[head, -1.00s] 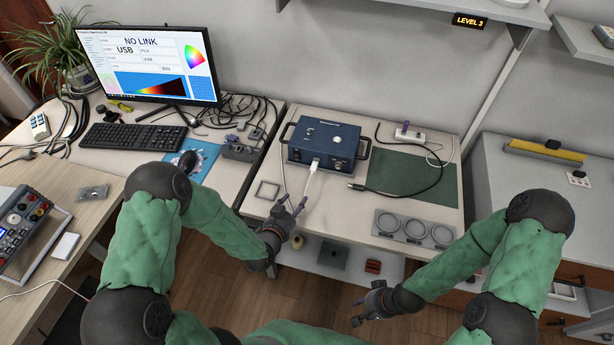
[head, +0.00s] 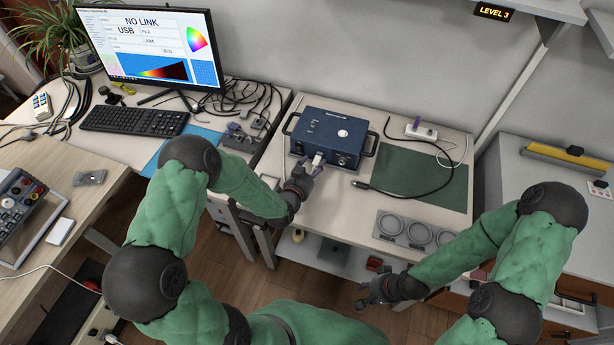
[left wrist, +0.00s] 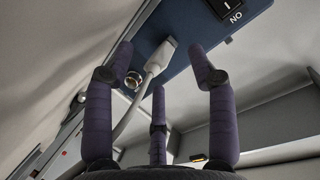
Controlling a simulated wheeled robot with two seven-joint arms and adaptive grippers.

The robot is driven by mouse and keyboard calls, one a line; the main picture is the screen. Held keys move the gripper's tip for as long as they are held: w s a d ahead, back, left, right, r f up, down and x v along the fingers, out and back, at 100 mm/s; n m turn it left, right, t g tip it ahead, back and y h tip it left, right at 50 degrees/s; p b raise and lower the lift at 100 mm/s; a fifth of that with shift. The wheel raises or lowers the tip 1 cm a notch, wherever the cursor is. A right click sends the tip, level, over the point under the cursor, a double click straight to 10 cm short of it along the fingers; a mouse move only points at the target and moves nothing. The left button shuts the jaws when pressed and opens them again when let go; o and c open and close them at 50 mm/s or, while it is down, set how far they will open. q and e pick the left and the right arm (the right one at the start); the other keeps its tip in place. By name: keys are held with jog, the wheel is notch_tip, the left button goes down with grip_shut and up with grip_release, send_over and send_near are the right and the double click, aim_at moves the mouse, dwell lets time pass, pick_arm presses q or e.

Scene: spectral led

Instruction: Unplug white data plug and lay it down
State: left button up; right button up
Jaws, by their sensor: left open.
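The white data plug (head: 318,159) sits in the front of the blue instrument box (head: 328,128). In the left wrist view the white plug (left wrist: 160,57) is in the blue panel, with its pale cable running down to the left. My left gripper (head: 310,168) is open in front of the box. In the left wrist view its purple fingers (left wrist: 163,75) stand spread on both sides of the plug, apart from it. My right gripper (head: 362,291) hangs empty over the floor in front of the table, its fingers apart.
A green mat (head: 425,180) with a black cable (head: 408,190) lies right of the box. A grey tray with round recesses (head: 408,229) is at the front right. A monitor (head: 150,45) and keyboard (head: 134,120) stand at left. A power strip (head: 421,131) is at the back.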

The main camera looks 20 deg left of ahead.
aim_at(314, 165)
pick_arm(q)
jog(key=shift+x, duration=1.55)
jog(key=shift+s, duration=0.1)
grip_shut()
